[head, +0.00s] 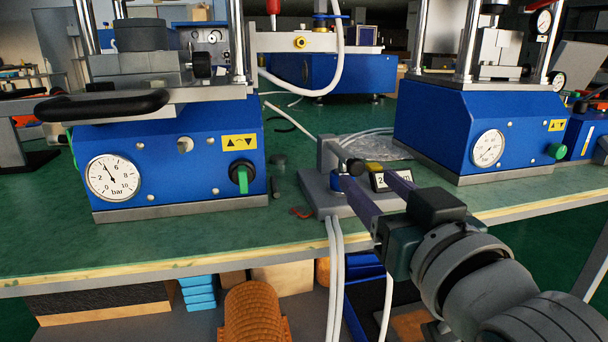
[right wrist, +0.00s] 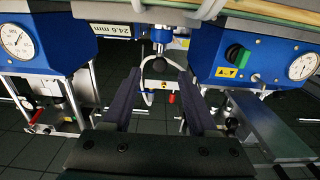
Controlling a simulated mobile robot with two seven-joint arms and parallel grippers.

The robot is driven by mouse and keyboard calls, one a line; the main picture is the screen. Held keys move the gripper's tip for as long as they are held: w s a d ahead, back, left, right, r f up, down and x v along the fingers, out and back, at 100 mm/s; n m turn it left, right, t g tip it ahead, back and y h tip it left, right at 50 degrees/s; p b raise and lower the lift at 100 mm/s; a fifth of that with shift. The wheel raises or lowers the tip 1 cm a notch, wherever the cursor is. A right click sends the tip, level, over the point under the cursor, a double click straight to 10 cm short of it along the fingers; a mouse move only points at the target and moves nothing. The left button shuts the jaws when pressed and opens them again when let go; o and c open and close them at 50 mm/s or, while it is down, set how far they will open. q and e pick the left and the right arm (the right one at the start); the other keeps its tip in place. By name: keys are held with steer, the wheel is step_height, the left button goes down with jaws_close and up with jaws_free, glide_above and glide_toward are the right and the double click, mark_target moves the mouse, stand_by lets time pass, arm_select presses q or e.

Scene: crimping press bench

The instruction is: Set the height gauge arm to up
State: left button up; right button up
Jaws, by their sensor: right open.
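The height gauge (head: 329,160) is a small grey post on a grey base plate (head: 316,193) between two blue presses. A short arm with a black ball knob (head: 355,166) sticks out near its top. Its readout (head: 378,181) is partly hidden by my fingers in the head view; in the right wrist view the readout (right wrist: 118,31) shows 24.6 mm. My right gripper (head: 366,178) is open, its dark fingers either side of the knob's line. In the right wrist view the knob (right wrist: 160,65) lies between the open fingertips (right wrist: 160,76), with gaps on both sides. My left gripper is out of view.
The left press (head: 160,160) and right press (head: 450,125) flank the gauge, each with a dial. A black handle (head: 100,107) juts from the left press. White cables (head: 333,265) hang over the front edge of the green bench (head: 150,242). A plastic bag (head: 370,148) lies behind the gauge.

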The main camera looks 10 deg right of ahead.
mark_target(358, 170)
steer(key=w+b, duration=0.1)
steer(key=w, duration=0.5)
steer(key=shift+a, duration=0.1)
steer(key=shift+c, duration=0.3)
jaws_close()
stand_by(0.9)
